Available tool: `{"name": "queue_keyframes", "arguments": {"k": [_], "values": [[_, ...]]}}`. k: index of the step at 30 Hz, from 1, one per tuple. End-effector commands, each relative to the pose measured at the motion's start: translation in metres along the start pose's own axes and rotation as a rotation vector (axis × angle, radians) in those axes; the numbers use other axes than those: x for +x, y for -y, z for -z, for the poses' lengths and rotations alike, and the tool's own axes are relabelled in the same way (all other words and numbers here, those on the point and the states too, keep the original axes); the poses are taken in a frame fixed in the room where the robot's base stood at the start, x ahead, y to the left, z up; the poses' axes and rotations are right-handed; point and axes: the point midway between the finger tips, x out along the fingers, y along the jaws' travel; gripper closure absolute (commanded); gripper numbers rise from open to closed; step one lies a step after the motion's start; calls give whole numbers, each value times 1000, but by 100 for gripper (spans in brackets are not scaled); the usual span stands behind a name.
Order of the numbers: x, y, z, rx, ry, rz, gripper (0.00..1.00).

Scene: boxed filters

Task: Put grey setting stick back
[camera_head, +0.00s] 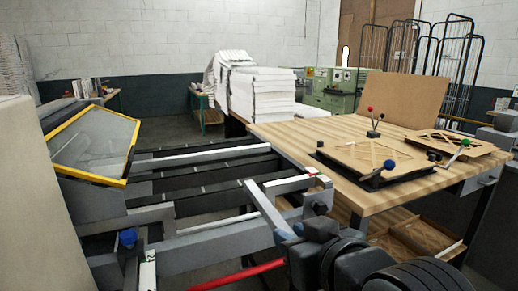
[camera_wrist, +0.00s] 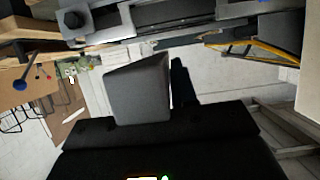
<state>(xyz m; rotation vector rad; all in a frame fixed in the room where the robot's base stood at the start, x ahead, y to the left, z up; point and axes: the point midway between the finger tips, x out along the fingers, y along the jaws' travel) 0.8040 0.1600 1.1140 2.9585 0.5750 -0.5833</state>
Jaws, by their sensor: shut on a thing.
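My gripper (camera_head: 294,232) is at the lower middle of the head view, in front of the machine's rails and left of the wooden table. It is shut on a grey setting stick (camera_head: 263,205), a pale grey bar slanting up and left from the jaws. In the wrist view a grey block-like shape, which looks like the stick seen nearly end-on (camera_wrist: 138,92), stands at my gripper (camera_wrist: 172,100). One dark finger shows on its right; the other finger is hidden. I cannot tell whether the stick touches the rails behind it.
The wooden table (camera_head: 290,130) holds sticks with red, blue and green balls (camera_head: 389,165) and wooden panels (camera_head: 365,155). A grey machine with rails (camera_head: 205,192) fills the left, with a yellow-edged cover (camera_head: 95,140). White stacks (camera_head: 262,95) stand behind. A red bar (camera_head: 240,275) is low in front.

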Motion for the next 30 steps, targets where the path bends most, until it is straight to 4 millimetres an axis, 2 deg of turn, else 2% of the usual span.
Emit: {"name": "queue_keyframes", "arguments": {"k": [8, 14, 17, 22, 27, 30], "values": [[21, -26, -33, 40, 9, -65, 100], [38, -52, -70, 74, 11, -128, 100], [47, -69, -98, 91, 13, -169, 100], [58, -106, -169, 122, 16, -256, 100], [56, -133, -235, 137, 10, -320, 100], [53, -142, -261, 142, 6, -340, 100]]}}
